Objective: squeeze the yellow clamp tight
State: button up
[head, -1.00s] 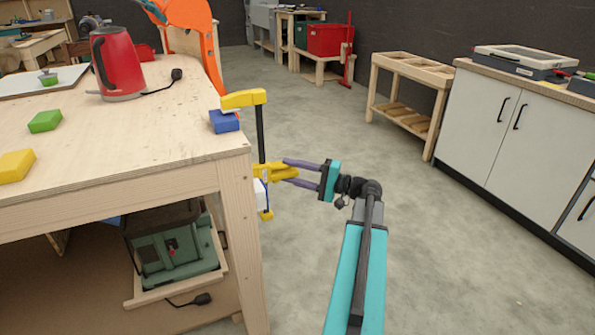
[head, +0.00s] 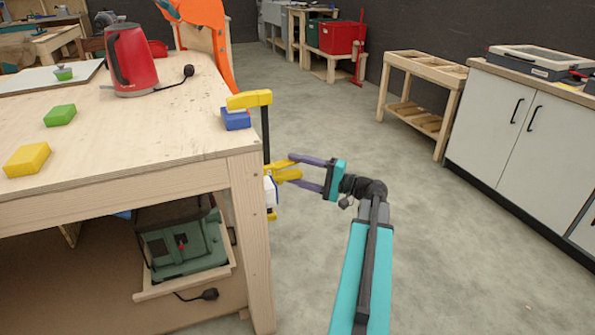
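The yellow clamp stands upright at the table's front right corner. Its yellow upper jaw (head: 249,99) lies over a blue block (head: 236,120) on the tabletop. Its black bar (head: 265,135) runs down just past the table edge. The yellow handle (head: 283,172) sticks out to the right below the tabletop. Beneath the handle, a white part (head: 270,190) is partly hidden by the table leg. My gripper (head: 295,170) reaches in from the right, its purple fingers apart, one above and one below the handle. Whether either finger touches it is too small to tell.
The wooden table (head: 160,135) carries a green block (head: 60,115), a yellow block (head: 27,159) and a red kettle (head: 132,62). A green machine (head: 185,248) sits on the shelf below. The floor to the right is clear up to the white cabinets (head: 510,115).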

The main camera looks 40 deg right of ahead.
jog(key=shift+r, duration=0.4)
jog(key=shift+w+a+f, duration=0.1)
jog(key=shift+w, duration=0.1)
dwell(0.6)
jog(key=shift+w+a+f, duration=0.1)
jog(key=shift+w+a, duration=0.1)
jog(key=shift+w, duration=0.2)
grip_shut()
dwell(0.3)
jog(key=shift+s+d, duration=0.15)
jog(key=shift+s, duration=0.05)
dwell(0.3)
jog(key=shift+s+d+f+p, duration=0.2)
jog(key=shift+s+f+p, duration=0.1)
jog(key=shift+s, duration=0.1)
